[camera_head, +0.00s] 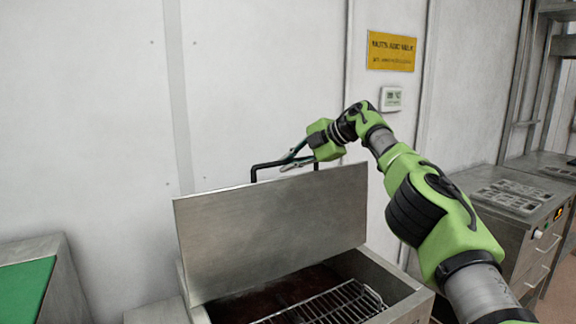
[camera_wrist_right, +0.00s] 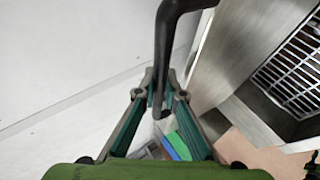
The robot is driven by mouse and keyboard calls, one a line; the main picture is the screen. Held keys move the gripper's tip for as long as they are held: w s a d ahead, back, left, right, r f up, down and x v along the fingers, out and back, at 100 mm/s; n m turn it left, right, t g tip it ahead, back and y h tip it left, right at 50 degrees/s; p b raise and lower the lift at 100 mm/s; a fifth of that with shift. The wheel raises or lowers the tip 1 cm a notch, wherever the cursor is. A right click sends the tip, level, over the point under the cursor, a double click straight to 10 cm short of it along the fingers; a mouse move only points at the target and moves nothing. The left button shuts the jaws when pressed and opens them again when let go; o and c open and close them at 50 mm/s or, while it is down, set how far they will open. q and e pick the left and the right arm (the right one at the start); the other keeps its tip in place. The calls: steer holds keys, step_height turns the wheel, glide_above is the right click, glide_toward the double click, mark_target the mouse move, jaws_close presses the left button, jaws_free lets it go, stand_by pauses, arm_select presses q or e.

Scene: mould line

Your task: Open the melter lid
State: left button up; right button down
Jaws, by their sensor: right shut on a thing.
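The melter lid (camera_head: 262,232) is a flat steel panel, raised and tilted up from the steel melter (camera_head: 385,268). A black bar handle (camera_head: 268,165) stands at its top edge. My right gripper (camera_head: 296,156) is at this handle, above the lid's top edge. In the right wrist view the gripper (camera_wrist_right: 160,92) has its fingers closed around the handle (camera_wrist_right: 168,45). The melter's opening shows a dark red-brown inside and a wire rack (camera_head: 335,304); the rack also shows in the right wrist view (camera_wrist_right: 295,65). My left gripper is not in view.
A white wall (camera_head: 265,80) stands close behind the lid. A steel unit with moulds on top (camera_head: 508,197) stands at the right. A steel unit with a green top (camera_head: 22,290) is at the left. A yellow sign (camera_head: 391,51) and a small white wall panel (camera_head: 391,99) hang behind my arm.

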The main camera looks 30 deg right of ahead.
steer(key=shift+a, duration=0.1)
steer(key=c, duration=2.1)
jaws_free()
steer(key=shift+v, duration=0.9)
steer(key=v, duration=1)
